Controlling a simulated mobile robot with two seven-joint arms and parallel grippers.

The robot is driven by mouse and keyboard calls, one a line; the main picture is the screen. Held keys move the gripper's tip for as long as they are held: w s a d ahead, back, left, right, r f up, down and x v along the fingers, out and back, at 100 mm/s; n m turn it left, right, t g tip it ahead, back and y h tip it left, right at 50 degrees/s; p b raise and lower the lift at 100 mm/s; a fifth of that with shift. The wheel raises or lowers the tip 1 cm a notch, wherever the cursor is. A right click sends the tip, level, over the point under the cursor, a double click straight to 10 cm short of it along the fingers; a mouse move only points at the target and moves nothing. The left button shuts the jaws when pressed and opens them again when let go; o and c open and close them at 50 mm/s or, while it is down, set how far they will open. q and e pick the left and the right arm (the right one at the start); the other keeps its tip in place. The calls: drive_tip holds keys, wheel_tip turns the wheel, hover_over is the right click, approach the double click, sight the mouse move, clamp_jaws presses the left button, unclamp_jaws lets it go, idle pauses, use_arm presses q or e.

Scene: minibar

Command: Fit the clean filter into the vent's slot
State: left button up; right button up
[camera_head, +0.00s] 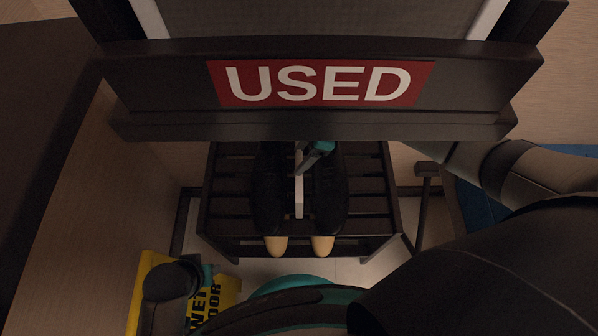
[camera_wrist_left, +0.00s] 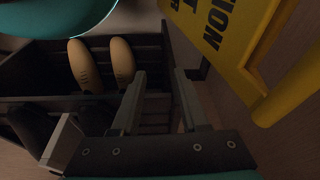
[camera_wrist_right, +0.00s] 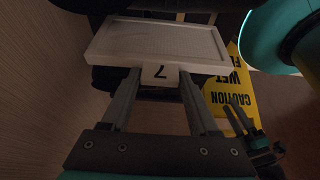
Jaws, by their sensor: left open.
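A white-framed filter (camera_wrist_right: 160,45) with a pale mesh face and a tab marked "7" shows in the right wrist view. My right gripper (camera_wrist_right: 160,72) has its fingers on both sides of that tab and appears shut on it. In the head view the filter (camera_head: 299,190) shows nearly edge-on as a thin white strip, with the teal right gripper (camera_head: 312,155) at its upper end. My left gripper (camera_wrist_left: 159,75) is open and empty, near the slatted rack. I cannot make out the vent's slot in any view.
A dark holder labelled "USED" (camera_head: 320,83), with a grey mesh panel (camera_head: 320,18) behind its label board, spans the top of the head view. Below is a slatted rack (camera_head: 372,200) with dark, tan-ended shoes (camera_head: 268,205). A yellow caution sign (camera_wrist_left: 220,35) stands near my left gripper.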

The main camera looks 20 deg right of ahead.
clamp_jaws()
drive_tip(key=shift+r, duration=0.15)
idle(0.6)
